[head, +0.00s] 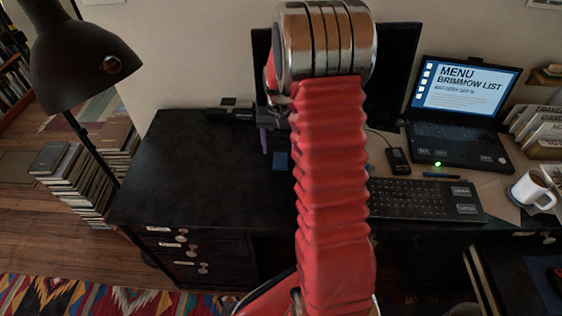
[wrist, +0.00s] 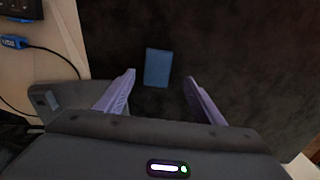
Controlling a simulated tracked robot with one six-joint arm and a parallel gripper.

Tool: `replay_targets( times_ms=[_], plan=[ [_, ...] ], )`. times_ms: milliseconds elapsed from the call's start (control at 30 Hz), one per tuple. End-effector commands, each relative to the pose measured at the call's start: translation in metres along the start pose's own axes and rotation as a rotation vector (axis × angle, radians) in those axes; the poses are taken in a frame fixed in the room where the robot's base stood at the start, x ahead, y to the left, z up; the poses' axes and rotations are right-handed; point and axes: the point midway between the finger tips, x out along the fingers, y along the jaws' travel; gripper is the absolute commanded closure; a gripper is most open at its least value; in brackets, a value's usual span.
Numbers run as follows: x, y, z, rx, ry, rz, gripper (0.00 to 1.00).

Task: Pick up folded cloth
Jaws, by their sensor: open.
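A small blue rectangle, which looks like the folded cloth (wrist: 158,67), lies on the black desk top (wrist: 225,45). In the wrist view it appears between and just beyond the tips of my gripper (wrist: 159,78). The two purple fingers are spread apart with nothing between them. In the head view the blue cloth (head: 280,160) shows just left of my red arm, and a purple finger of my gripper (head: 264,140) shows above and left of it. My arm hides the other finger. The height of the fingers above the desk is hard to tell.
A monitor (head: 396,75) stands behind my arm. To the right are a keyboard (head: 420,199), a laptop (head: 462,100) and a white mug (head: 531,190). A black lamp (head: 80,60) and book stacks (head: 75,180) stand left. The desk's left part is clear.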

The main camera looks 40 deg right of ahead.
Motion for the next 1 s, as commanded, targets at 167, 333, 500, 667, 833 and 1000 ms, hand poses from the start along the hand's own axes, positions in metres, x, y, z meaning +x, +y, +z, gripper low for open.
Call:
replay_targets(
  times_ms=[167,333,500,667,833,1000],
  plan=[
    [0.018,0.003,0.001,0.0,-0.004,0.001,0.38],
    [0.04,0.005,0.002,0.0,-0.004,0.001,0.38],
    [0.051,0.005,0.001,0.0,-0.002,0.0,0.38],
    [0.051,0.005,0.001,0.001,-0.001,0.0,0.38],
    [0.051,0.006,0.001,0.001,-0.001,0.0,0.38],
    [0.051,0.006,0.001,0.001,-0.001,0.0,0.38]
  ],
)
